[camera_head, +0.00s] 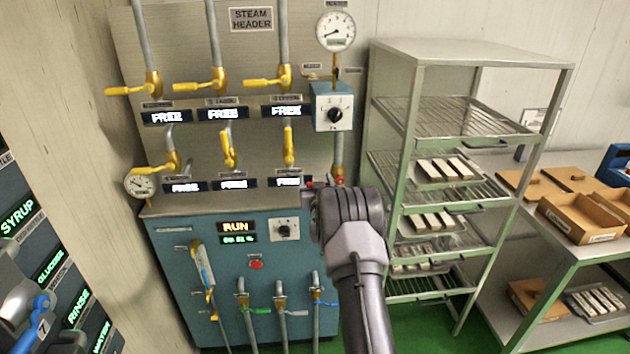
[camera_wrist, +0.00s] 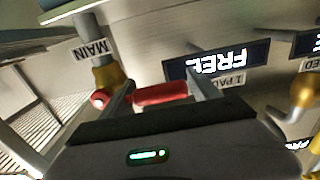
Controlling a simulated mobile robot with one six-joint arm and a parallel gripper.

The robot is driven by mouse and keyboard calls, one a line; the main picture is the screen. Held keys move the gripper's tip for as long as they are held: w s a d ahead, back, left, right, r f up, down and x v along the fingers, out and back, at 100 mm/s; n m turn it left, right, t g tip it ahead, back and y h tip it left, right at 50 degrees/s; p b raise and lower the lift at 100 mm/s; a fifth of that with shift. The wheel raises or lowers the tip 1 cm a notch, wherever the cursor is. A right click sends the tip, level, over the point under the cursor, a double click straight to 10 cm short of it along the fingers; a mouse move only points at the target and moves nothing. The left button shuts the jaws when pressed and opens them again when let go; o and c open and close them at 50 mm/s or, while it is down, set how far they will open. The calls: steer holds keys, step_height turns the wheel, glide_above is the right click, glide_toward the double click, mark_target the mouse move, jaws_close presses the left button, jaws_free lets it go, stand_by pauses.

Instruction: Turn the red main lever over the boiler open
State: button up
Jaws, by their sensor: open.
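The red main lever (camera_wrist: 160,94) lies roughly level in the wrist view, beside a brass valve body (camera_wrist: 108,76) with a red round end. A tag reading MAIN hangs by that valve. My gripper (camera_wrist: 162,76) is open, with one finger on each side of the red lever's length in the picture. I cannot tell whether either finger touches it. In the head view my gripper (camera_head: 345,205) is in front of the panel's right side and hides most of the lever. A bit of red (camera_head: 339,181) shows above it on the vertical pipe.
Yellow-handled valves (camera_head: 221,80) and FREE displays (camera_head: 224,113) fill the panel to the left. The blue boiler cabinet (camera_head: 208,285) stands below. A green rack (camera_head: 400,160) with trays is close on the right. A lit FREE display (camera_wrist: 218,64) is near the fingers.

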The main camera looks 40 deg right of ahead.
steer(key=shift+w+d, duration=0.1)
steer(key=shift+w, duration=0.1)
jaws_close()
steer(key=shift+r+b, duration=0.1)
steer(key=shift+b, duration=0.5)
steer(key=r+m+b, duration=0.1)
steer(key=m+b, duration=0.1)
steer(key=b, duration=0.1)
steer(key=d+r+m+b, duration=0.1)
steer(key=r+m+b, duration=0.1)
steer(key=m+b, duration=0.1)
steer(key=s+r+m+b, duration=0.1)
steer(key=m+b, duration=0.1)
steer(key=b, duration=0.1)
steer(key=shift+d+r+b, duration=0.3)
steer(key=shift+b, duration=0.1)
jaws_free()
